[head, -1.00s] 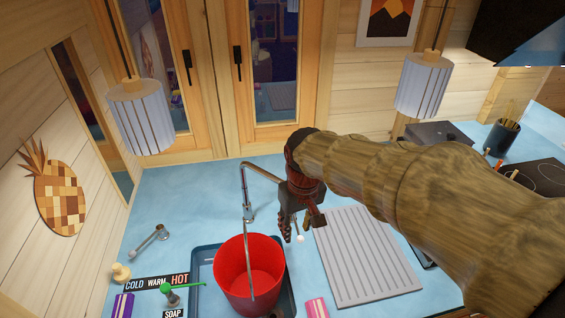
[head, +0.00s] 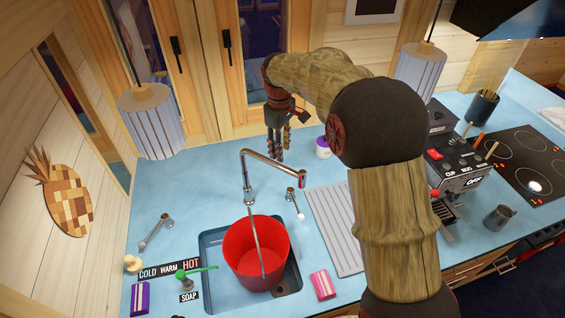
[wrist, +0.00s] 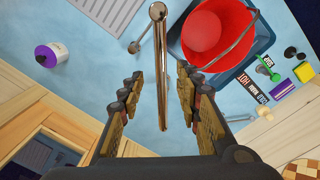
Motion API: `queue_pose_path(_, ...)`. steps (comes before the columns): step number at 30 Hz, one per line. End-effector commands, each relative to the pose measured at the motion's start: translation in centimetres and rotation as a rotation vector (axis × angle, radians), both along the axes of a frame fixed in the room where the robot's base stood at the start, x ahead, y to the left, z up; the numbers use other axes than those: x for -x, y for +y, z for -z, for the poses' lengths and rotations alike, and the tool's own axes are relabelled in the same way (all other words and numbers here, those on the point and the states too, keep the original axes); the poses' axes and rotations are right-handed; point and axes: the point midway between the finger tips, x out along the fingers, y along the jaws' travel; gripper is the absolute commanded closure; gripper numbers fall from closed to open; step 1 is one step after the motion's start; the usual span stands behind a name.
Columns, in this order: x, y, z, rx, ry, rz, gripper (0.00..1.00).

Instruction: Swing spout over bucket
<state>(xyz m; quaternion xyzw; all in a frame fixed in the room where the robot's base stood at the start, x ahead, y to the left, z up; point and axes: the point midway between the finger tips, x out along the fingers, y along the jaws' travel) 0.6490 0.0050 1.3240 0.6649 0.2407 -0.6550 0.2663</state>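The chrome spout (head: 262,164) rises behind the sink and reaches to the right in the head view. Its end is behind and right of the red bucket (head: 243,262), not over it. The bucket stands in the sink with its handle raised. My gripper (head: 277,158) points down over the counter behind the spout, apart from it in the head view. In the wrist view my gripper (wrist: 160,98) is open and empty. The spout (wrist: 161,75) lines up with the gap between the fingers there. The bucket (wrist: 232,20) is at the upper right.
A lever with a white knob (head: 300,215) stands right of the spout base, another lever (head: 155,231) to the left. The dark sink (head: 211,254) surrounds the bucket. A white-and-purple jar (head: 323,148) stands near my gripper. Right are the drainboard (head: 335,228) and coffee machine (head: 455,166).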

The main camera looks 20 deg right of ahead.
Motion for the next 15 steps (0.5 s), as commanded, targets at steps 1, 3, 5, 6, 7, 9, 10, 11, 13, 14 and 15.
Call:
queue_pose_path(1,0.1,0.0,0.6,0.001,0.004,-0.001,0.66)
queue_pose_path(3,0.1,0.0,1.5,0.0,0.003,0.0,0.66)
queue_pose_path(5,0.1,-0.1,2.4,0.0,0.004,0.0,0.66)
queue_pose_path(6,0.1,-0.1,3.1,0.0,0.004,0.001,0.66)
queue_pose_path(7,0.0,-0.1,3.5,0.0,0.004,0.001,0.66)
queue_pose_path(9,0.0,-0.1,4.6,0.0,0.003,0.001,0.66)
queue_pose_path(10,0.0,-0.1,5.0,0.0,0.003,0.002,0.66)
queue_pose_path(11,0.0,-0.1,5.4,0.0,0.003,0.002,0.66)
queue_pose_path(13,-0.1,-0.2,6.2,0.0,0.003,0.002,0.66)
queue_pose_path(14,-0.1,-0.2,6.4,0.0,0.003,0.002,0.66)
queue_pose_path(15,-0.1,-0.2,6.7,0.0,0.001,0.002,0.66)
